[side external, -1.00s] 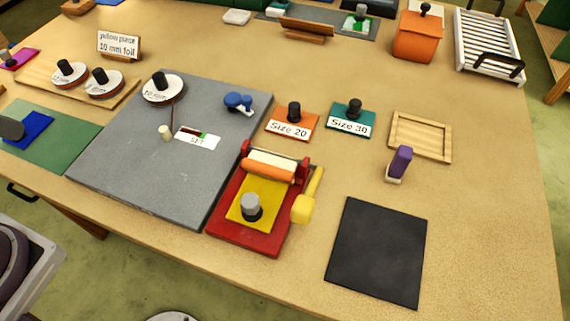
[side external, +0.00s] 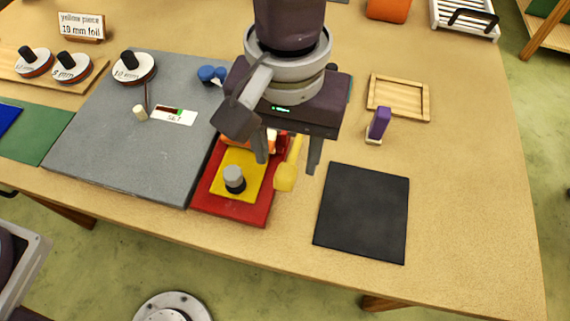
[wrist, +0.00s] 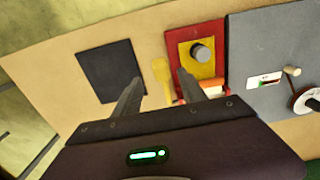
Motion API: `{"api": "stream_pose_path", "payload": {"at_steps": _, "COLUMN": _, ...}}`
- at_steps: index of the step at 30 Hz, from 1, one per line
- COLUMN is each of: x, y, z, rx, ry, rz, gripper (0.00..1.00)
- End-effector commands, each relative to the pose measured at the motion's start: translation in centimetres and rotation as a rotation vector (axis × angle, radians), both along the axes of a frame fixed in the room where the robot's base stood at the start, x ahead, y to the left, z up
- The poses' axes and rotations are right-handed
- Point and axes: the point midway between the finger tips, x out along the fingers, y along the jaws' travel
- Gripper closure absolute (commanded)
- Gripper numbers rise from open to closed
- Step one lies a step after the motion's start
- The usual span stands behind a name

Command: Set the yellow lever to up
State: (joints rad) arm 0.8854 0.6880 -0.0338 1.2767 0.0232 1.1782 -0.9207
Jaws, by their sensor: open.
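The yellow lever (side external: 287,174) is on the right side of a red press (side external: 235,208) with a roller and a yellow plate. Its thick knob end is low and toward the front of the table; its upper end is partly hidden behind my gripper. My gripper (side external: 287,165) hangs above the press, its two fingers apart on either side of the lever in this view. No contact with the lever is visible. In the wrist view the lever (wrist: 160,80) lies between the open fingers, ahead of them.
A grey board (side external: 130,145) with a SET label lies left of the press. A black mat (side external: 363,212) lies to the right. A purple-handled tool (side external: 378,124) and a wooden tray (side external: 399,97) stand farther back. Bare table lies between the press and the mat.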

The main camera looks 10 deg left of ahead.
Motion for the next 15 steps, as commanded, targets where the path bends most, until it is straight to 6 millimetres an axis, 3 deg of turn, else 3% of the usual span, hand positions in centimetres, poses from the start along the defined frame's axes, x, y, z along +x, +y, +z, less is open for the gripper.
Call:
{"api": "stream_pose_path", "payload": {"at_steps": 7, "x": 0.0, "y": 0.2, "z": -4.6, "rx": 0.002, "ry": 0.002, "rz": 0.000, "gripper": 0.51}}
{"api": "stream_pose_path", "payload": {"at_steps": 15, "x": 0.1, "y": 0.2, "z": -5.7, "rx": -0.001, "ry": -0.001, "rz": -0.001, "gripper": 0.51}}
